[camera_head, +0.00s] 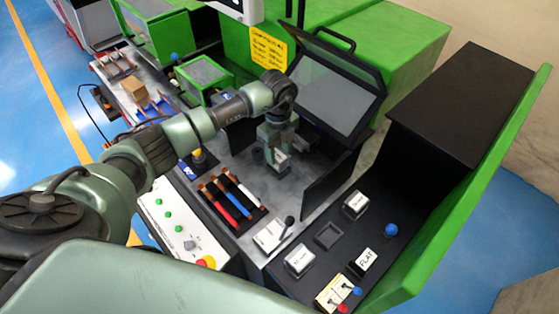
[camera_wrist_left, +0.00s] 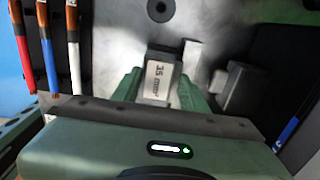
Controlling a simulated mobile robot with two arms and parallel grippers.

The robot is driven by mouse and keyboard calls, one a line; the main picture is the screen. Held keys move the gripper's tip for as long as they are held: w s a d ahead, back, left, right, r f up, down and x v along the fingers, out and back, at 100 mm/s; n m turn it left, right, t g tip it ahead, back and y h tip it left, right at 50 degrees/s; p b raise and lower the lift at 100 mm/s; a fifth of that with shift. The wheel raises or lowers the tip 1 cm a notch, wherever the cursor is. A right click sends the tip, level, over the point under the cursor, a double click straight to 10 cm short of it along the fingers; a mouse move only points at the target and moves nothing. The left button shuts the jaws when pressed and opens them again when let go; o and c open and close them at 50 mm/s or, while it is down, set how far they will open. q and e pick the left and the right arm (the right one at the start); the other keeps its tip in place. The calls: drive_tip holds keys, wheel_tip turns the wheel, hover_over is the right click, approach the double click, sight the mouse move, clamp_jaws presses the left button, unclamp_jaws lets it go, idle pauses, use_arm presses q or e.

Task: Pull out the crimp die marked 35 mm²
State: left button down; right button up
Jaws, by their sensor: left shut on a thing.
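The crimp die marked 35 mm² (camera_wrist_left: 158,82) is a dark block with a white label on top, between the fingers in the left wrist view. My left gripper (camera_head: 279,152) is shut on it at the machine, in front of the tilted clear guard. The left gripper's green fingers (camera_wrist_left: 160,92) stand on both sides of the die in the wrist view. The die is small and mostly covered by the gripper in the head view. I cannot tell whether it is still seated. My right gripper is not in view.
A black panel at the lower right holds labelled dies, including one marked FLAT (camera_head: 364,261), and an empty square recess (camera_head: 328,235). The open guard (camera_head: 327,90) is close behind my gripper.

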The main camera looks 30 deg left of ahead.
use_arm(q)
drive_tip(key=shift+r+p, duration=0.35)
drive_tip(key=shift+r, duration=0.2)
drive_tip(key=shift+r, duration=0.3)
drive_tip(key=shift+p, duration=0.3)
drive_tip(key=shift+r+p, duration=1.9)
drive_tip(key=shift+r, duration=0.65)
